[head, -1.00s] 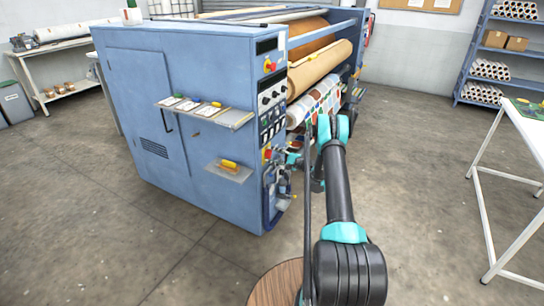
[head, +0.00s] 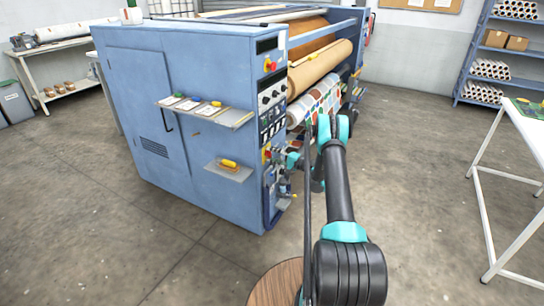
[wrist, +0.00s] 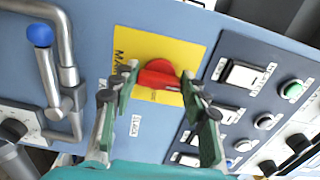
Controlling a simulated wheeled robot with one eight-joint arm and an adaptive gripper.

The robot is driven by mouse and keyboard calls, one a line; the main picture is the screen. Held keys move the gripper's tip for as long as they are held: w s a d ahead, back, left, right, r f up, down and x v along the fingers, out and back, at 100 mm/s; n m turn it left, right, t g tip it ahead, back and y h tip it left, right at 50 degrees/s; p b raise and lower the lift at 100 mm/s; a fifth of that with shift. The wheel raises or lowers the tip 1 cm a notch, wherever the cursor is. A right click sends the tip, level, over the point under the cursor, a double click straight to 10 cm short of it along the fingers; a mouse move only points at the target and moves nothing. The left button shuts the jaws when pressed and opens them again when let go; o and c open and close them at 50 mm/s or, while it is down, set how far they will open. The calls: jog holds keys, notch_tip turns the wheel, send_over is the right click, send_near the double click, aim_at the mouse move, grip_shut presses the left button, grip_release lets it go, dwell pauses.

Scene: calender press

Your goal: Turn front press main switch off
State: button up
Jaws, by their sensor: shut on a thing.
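The main switch is a red rotary knob (wrist: 160,75) on a yellow plate (wrist: 143,42), in the upper middle of the wrist view. My gripper (wrist: 158,84) has one finger on each side of the knob and is shut on it. The knob's handle lies roughly across the wrist picture; its exact setting cannot be read. Lettering on the plate is partly hidden by a finger. In the head view the yellow plate (head: 267,153) shows low on the end of the blue press (head: 150,90), with my wrist just right of it.
In the wrist view, a bent metal handle with a blue ball (wrist: 39,34) stands left of the switch. White rocker switches (wrist: 242,74) and a green button (wrist: 291,90) are at right. A small shelf (head: 228,172) juts from the press. Floor to the left is clear.

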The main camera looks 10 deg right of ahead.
jog(key=o, duration=1.2)
jog(key=shift+c, duration=0.2)
jog(key=v, duration=1.2)
